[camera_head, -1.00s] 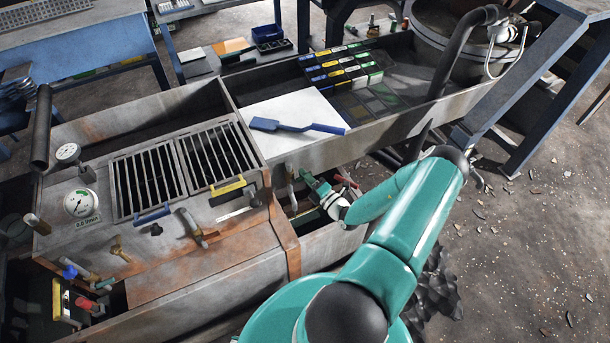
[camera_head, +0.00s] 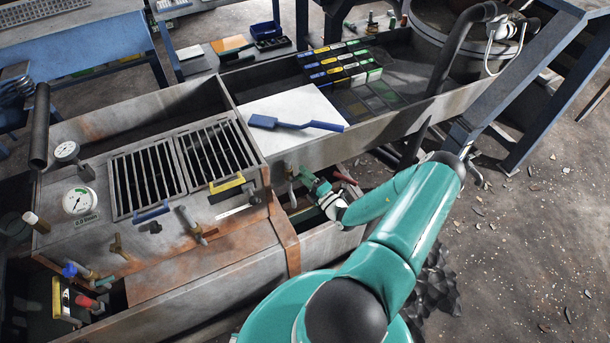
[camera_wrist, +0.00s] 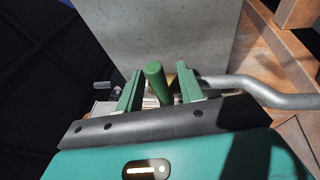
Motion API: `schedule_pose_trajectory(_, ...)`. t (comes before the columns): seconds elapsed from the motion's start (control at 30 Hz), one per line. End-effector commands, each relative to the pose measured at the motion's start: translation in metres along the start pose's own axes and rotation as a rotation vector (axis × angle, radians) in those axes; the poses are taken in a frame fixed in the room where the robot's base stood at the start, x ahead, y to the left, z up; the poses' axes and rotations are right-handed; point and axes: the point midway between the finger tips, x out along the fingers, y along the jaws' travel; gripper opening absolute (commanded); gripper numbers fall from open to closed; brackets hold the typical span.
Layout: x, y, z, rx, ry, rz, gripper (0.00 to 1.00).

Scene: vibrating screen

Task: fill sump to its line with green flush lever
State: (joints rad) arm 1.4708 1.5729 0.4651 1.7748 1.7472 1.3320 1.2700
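The green flush lever shows in the wrist view as an upright green round handle (camera_wrist: 157,78) between the two green fingers of my gripper (camera_wrist: 160,88). A narrow gap shows on each side of the handle, so the fingers are around it but apart from it. In the head view my gripper (camera_head: 320,187) is by the front wall of the trough, right of the grated box. I cannot pick out the lever there from the green fingers. The sump and its line cannot be made out; a dark opening (camera_head: 304,212) lies below my gripper.
A grey bent pipe (camera_wrist: 255,90) runs close to the right finger in the wrist view. A brass valve (camera_head: 291,178) stands just left of my gripper. A dial gauge (camera_head: 78,201) is at left.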

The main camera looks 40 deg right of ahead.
Motion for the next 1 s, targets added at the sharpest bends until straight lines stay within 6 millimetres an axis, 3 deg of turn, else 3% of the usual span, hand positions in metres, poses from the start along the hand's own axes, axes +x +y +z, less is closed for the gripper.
schedule_pose_trajectory(0.37, -0.008, 0.0, 0.001, -0.002, -0.001, -0.001, 0.37)
schedule_pose_trajectory(0.8, -0.097, 0.0, 0.001, -0.001, -0.003, -0.001, 0.37)
schedule_pose_trajectory(1.0, -0.128, 0.0, 0.001, -0.001, 0.0, 0.0, 0.37)
